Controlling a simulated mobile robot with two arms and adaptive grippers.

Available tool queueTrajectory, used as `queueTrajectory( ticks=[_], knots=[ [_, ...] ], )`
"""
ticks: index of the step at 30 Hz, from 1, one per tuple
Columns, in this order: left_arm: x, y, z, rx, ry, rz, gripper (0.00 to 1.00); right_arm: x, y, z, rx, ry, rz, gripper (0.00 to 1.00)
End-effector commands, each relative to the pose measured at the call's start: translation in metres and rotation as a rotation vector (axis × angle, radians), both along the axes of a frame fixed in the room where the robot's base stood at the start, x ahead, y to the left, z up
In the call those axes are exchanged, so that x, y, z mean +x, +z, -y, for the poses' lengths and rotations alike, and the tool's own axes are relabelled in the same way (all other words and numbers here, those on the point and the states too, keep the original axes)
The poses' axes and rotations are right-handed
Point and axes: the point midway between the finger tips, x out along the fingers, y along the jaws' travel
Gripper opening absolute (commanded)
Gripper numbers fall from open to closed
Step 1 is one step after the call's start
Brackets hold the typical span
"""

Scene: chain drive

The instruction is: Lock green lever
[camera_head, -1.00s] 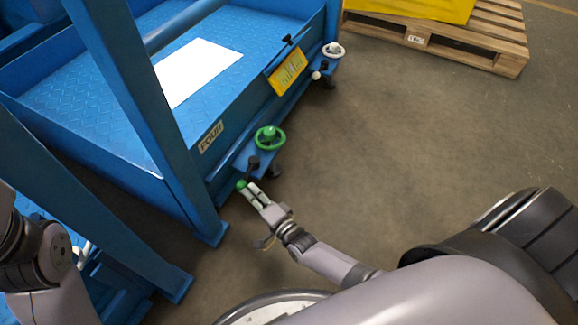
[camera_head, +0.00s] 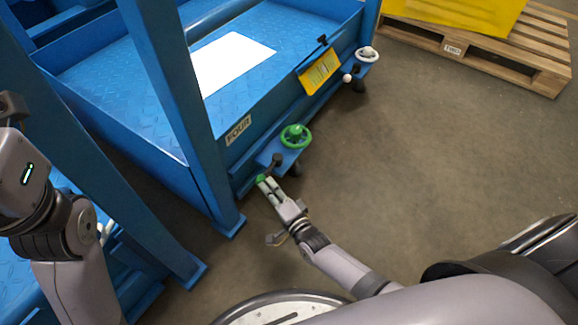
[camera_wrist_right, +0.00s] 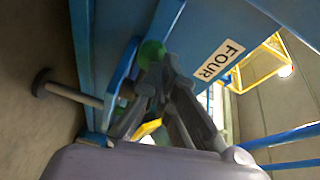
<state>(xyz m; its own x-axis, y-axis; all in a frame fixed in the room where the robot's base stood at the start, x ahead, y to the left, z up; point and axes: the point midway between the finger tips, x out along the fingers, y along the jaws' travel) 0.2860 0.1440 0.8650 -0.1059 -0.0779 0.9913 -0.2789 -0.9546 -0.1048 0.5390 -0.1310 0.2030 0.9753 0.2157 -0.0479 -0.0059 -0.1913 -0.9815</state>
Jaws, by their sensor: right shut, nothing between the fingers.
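The green lever knob (camera_head: 262,178) is a small green ball low on the front edge of the blue machine, left of a green handwheel (camera_head: 295,136). My right gripper (camera_head: 267,183) is shut with nothing between its fingers, and its tips are right at the knob. In the right wrist view the green knob (camera_wrist_right: 151,52) shows just past the fingertips (camera_wrist_right: 160,70). I cannot tell whether they touch it. Of my left arm, only links show at the left edge of the head view; its gripper is not visible.
A blue frame post (camera_head: 180,110) stands left of the right gripper. A dark knob (camera_head: 277,160) sits beside the handwheel. A white handwheel (camera_head: 367,54) and a yellow holder (camera_head: 320,72) are farther along the edge. A wooden pallet (camera_head: 480,50) lies at the back. The floor at right is clear.

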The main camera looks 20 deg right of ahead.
Motion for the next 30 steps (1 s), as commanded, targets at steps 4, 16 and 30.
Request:
queueTrajectory(
  ticks=[4, 16, 30],
  knots=[
    [0.0, 0.0, 0.0, 0.0, -0.001, -0.001, 0.54, 0.0, 0.024, 0.0, 0.002, 0.0, 0.005, 0.0],
    [0.0, -0.001, 0.0, 0.001, -0.001, -0.002, 0.54, 0.0, 0.084, 0.0, 0.001, 0.0, 0.002, 0.0],
    [0.0, -0.001, 0.0, 0.001, -0.001, -0.002, 0.54, 0.0, 0.09, 0.0, 0.0, 0.0, 0.001, 0.0]
  ],
)
